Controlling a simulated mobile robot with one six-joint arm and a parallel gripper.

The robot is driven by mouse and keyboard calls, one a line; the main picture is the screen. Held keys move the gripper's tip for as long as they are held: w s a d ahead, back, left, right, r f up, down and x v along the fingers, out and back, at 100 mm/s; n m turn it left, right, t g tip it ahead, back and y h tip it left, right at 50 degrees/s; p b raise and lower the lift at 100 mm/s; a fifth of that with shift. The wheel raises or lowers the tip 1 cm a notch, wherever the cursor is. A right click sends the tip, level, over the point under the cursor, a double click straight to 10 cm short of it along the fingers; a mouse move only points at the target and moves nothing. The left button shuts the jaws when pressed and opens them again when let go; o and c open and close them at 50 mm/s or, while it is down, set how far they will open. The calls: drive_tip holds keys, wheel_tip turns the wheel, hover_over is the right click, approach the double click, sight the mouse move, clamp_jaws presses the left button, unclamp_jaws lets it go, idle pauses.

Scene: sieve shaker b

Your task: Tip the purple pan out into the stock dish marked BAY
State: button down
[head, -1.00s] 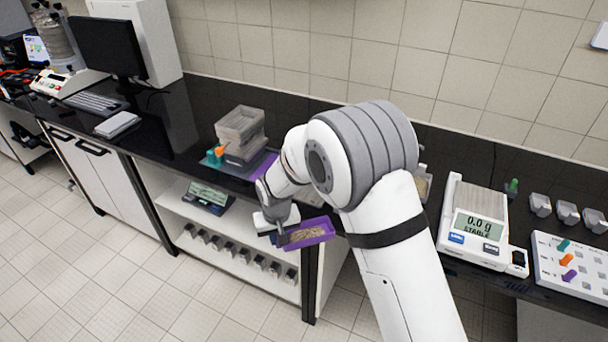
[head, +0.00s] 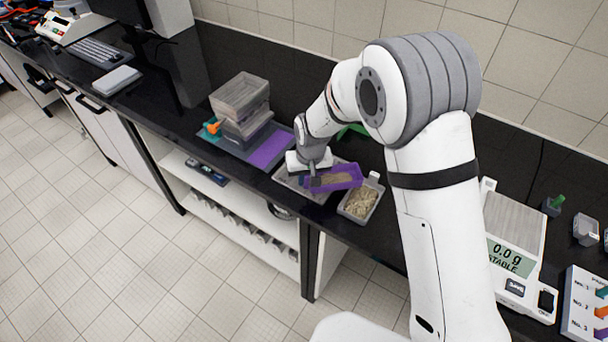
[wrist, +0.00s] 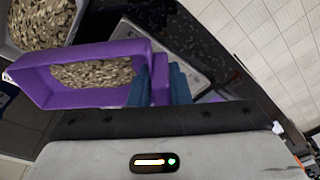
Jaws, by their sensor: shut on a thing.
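My gripper (head: 315,180) is shut on the purple pan (head: 349,182), gripping it at one end. In the wrist view the purple pan (wrist: 45,87) looks like a rectangular tray with tan and dark grains inside, held by blue fingers (wrist: 158,84). In the head view the pan is over a grey dish (head: 287,183), which it partly covers. Beside it, to the right, stands another grey dish (head: 361,203) filled with pale grains; a grain-filled dish also shows at the wrist view's top left (wrist: 40,24). No BAY mark is readable on either dish.
A mat with a purple patch (head: 270,150) and stacked grey trays (head: 240,97) lies to the left. A balance (head: 513,245) reading 0.0 g stands at the right. The counter's front edge runs close to the dishes.

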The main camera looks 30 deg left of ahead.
drive_tip(key=shift+s+d+r+y, duration=0.15)
drive_tip(key=shift+d+r+y, duration=1)
drive_tip(key=shift+y, duration=0.45)
drive_tip(key=shift+f+b, duration=0.15)
drive_tip(key=shift+b, duration=0.35)
drive_tip(key=y+b, duration=0.1)
drive_tip(key=b, duration=0.1)
drive_tip(key=d+r+b, duration=0.1)
drive_tip(key=b, duration=0.2)
drive_tip(key=shift+w+d+r+g+y, duration=0.1)
drive_tip(key=shift+w+d+g+y, duration=0.1)
drive_tip(key=shift+g+y, duration=0.15)
drive_tip(key=w+d+r+y+b, duration=0.1)
drive_tip(key=d+r+y+b, duration=0.2)
drive_tip(key=d+y+b, duration=0.4)
drive_tip(key=w+d+r+m+g+y+b, duration=0.1)
drive_tip(key=d+r+y+b, duration=0.2)
drive_tip(key=d+y+b, duration=0.5)
drive_tip(key=shift+w+d+m+b, duration=0.2)
drive_tip(key=shift+d+m+b, duration=0.15)
drive_tip(key=shift+b, duration=5.25)
drive_tip(key=shift+r+g+y, duration=0.1)
drive_tip(key=shift+g+y, duration=0.15)
